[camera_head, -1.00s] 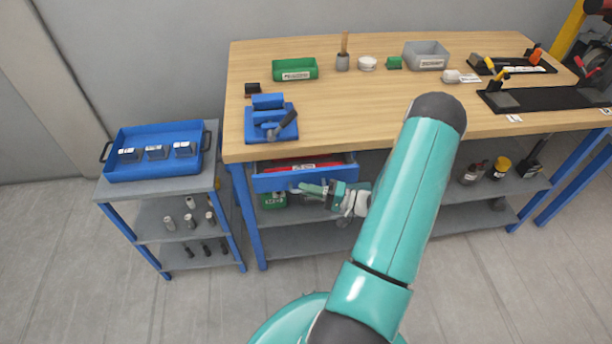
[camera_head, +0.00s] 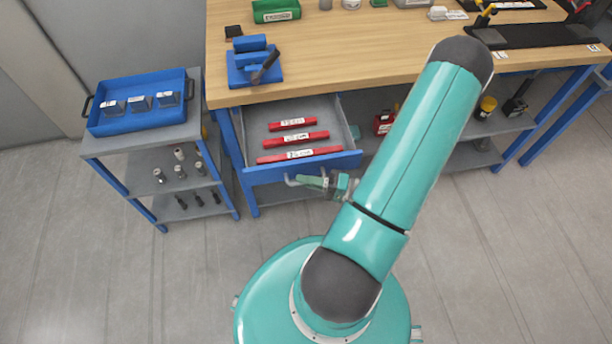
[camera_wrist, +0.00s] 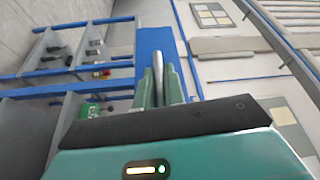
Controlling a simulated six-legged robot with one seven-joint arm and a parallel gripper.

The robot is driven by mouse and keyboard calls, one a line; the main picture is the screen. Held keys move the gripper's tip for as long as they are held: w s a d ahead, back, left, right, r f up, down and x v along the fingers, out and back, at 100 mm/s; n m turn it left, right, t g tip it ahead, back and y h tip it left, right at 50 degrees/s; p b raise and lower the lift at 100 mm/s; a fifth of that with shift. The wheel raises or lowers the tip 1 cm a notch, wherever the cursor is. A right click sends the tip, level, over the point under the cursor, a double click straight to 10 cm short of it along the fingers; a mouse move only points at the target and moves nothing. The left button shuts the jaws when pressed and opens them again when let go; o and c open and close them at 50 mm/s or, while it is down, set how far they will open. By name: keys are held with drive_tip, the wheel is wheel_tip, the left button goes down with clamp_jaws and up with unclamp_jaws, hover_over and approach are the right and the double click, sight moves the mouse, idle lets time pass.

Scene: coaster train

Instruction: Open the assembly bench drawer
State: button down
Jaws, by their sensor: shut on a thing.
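The bench drawer (camera_head: 252,171) is pulled well out from under the left end of the wooden assembly bench (camera_head: 390,60). Its blue front also shows in the wrist view (camera_wrist: 155,41). Inside the drawer lie three labelled red bars (camera_head: 297,138). My gripper (camera_head: 305,181) is at the drawer front and is shut on the grey bar handle (camera_head: 291,182). In the wrist view the green fingers of my gripper (camera_wrist: 160,78) lie on both sides of the handle (camera_wrist: 150,52). My arm hides part of the bench's lower shelf.
A shelf cart (camera_head: 100,147) with a blue tray (camera_head: 97,126) stands left of the bench. A blue vise (camera_head: 253,68) sits on the bench above the drawer. The floor (camera_head: 130,285) in front of the cart is clear.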

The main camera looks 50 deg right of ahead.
drive_tip(key=shift+d, duration=0.1)
drive_tip(key=c, duration=1.5)
unclamp_jaws()
drive_tip(key=v, duration=1.3)
drive_tip(key=shift+s+d, duration=0.1)
drive_tip(key=shift+s, duration=0.25)
drive_tip(key=shift+w+r, duration=0.1)
